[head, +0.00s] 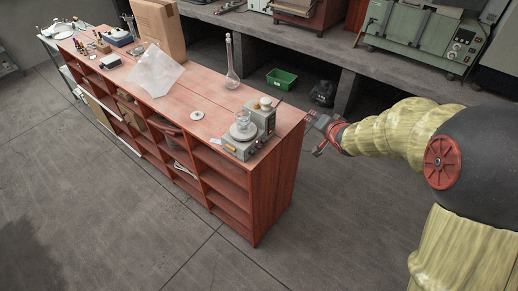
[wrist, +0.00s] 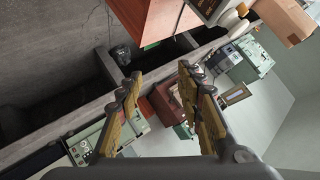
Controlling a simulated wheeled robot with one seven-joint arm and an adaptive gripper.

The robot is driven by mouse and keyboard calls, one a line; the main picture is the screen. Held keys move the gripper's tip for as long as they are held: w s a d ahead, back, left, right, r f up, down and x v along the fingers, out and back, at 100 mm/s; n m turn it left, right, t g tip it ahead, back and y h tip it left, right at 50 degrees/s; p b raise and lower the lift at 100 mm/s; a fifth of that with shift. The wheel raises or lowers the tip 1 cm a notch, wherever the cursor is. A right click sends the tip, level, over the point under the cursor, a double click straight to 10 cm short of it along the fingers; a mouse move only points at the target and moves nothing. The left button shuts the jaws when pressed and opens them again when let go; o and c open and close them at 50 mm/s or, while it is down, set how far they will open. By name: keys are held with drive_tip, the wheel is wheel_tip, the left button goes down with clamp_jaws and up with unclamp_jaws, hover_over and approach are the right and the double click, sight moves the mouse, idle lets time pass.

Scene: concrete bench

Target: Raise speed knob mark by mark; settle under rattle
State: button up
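A small grey bench device (head: 243,148) stands at the near right end of the red wooden bench (head: 190,90). My gripper (head: 314,132) is off the bench's right end, in free air, apart from the device. In the wrist view my gripper (wrist: 160,72) is open with nothing between the fingers. Part of the bench (wrist: 160,20) shows at the top there.
A tall-necked flask (head: 231,70), a white disc (head: 197,115), a clear plastic sheet (head: 155,72) and a cardboard box (head: 160,28) stand farther along the bench. A green tray (head: 281,78) lies under the rear counter. The floor in front is clear.

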drive_tip(key=w+a+f+m+y+p, duration=0.1)
drive_tip(key=w+a+f+y+p, duration=0.15)
drive_tip(key=w+a+f, duration=0.2)
drive_tip(key=m+y+p, duration=0.6)
drive_tip(key=y, duration=0.4)
approach(254, 154)
drive_tip(key=shift+g, duration=0.3)
drive_tip(key=x, duration=0.8)
drive_tip(key=shift+w+d+r, duration=0.15)
drive_tip(key=shift+w, duration=0.05)
drive_tip(key=shift+c, duration=0.9)
drive_tip(key=c, duration=0.7)
clamp_jaws()
